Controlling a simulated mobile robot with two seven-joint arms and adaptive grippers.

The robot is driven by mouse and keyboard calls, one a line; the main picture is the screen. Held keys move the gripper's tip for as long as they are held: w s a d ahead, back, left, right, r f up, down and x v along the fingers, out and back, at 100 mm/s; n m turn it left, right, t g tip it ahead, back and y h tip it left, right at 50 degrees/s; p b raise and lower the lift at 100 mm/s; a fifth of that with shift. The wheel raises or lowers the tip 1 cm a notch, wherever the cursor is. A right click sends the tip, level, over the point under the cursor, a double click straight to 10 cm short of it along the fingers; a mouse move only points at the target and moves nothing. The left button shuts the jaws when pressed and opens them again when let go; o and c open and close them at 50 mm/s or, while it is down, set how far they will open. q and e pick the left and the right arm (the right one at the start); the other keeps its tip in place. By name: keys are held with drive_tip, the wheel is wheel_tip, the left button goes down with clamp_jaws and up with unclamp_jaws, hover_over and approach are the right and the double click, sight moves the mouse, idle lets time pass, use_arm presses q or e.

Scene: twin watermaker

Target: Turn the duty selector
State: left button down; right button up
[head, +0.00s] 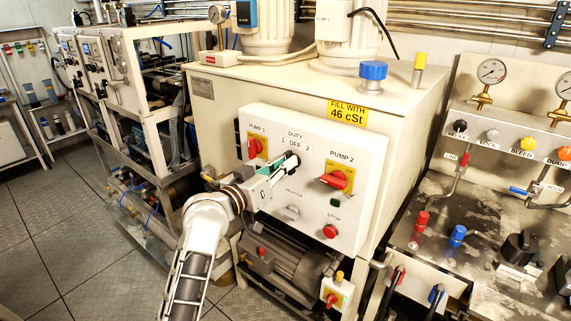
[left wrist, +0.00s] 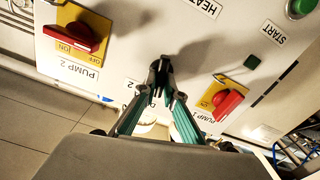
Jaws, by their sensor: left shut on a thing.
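The duty selector sits on the white control panel (head: 262,190) under the label "DUTY 1 OFF 2" (head: 295,140). My left gripper (head: 291,161) reaches it from the lower left and is shut on it, covering most of it in the head view. In the left wrist view, which is upside down, the green-sided fingers (left wrist: 168,94) close together at a small black part at the panel. The selector's exact pointing direction cannot be told. My right gripper is not in view.
Red switches for pump 1 (head: 256,147) and pump 2 (head: 337,180) flank the selector. A motor (head: 285,265) stands beneath the panel. Gauges and valves fill the right.

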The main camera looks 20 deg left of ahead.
use_arm(q)
drive_tip(key=n, duration=0.6)
drive_tip(key=shift+w+a+f, duration=0.1)
drive_tip(key=shift+a, duration=0.1)
drive_tip(key=shift+n, duration=0.3)
drive_tip(key=c, duration=2.1)
unclamp_jaws()
drive_tip(key=shift+c, duration=0.2)
drive_tip(key=v, duration=1.2)
